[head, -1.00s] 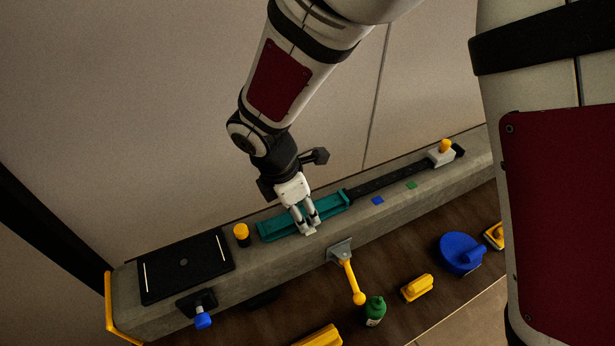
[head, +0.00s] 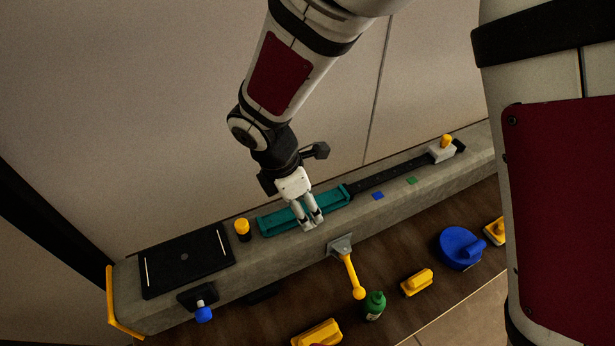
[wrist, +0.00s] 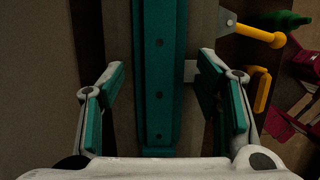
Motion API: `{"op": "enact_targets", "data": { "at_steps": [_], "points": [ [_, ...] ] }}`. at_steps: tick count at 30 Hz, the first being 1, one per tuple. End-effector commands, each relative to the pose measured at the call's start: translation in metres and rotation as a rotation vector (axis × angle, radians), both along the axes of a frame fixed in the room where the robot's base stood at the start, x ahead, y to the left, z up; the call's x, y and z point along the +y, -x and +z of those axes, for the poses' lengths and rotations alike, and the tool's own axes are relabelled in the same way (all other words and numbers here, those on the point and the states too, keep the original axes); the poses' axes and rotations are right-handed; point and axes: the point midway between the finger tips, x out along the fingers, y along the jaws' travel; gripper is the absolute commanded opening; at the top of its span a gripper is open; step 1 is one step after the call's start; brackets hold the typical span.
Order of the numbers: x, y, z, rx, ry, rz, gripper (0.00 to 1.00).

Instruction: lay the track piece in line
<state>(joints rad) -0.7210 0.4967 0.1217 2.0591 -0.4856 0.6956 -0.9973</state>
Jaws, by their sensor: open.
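The track piece is a long teal strip with small holes (head: 275,226), lying on the grey stone-like beam. Its right end appears to meet the black track (head: 385,178), which runs on to the right; I cannot tell whether a gap remains. My gripper (head: 312,225) is open above the teal piece, fingers pointing down. In the wrist view the teal piece (wrist: 159,75) runs between the open, teal-padded fingers (wrist: 160,85), with space on both sides and no contact visible. The fingers hide part of the piece in the head view.
A yellow-topped black post (head: 242,230) and black plate (head: 188,262) stand left on the beam (head: 400,200). A white block with yellow knob (head: 442,152) sits on the track. A yellow lever (head: 352,275) hangs in front; a green bottle (head: 374,305) and blue item (head: 461,250) are below.

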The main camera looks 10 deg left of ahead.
Motion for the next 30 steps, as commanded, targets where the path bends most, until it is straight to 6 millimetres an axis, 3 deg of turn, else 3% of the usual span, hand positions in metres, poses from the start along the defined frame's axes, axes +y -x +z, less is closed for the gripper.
{"op": "enact_targets", "data": {
  "at_steps": [22, 30],
  "points": [
    [0.0, 0.001, 0.065, -0.002, -0.001, 0.0, 0.58],
    [0.0, 0.0, 0.069, 0.0, 0.0, 0.0, 0.58]
  ]
}}
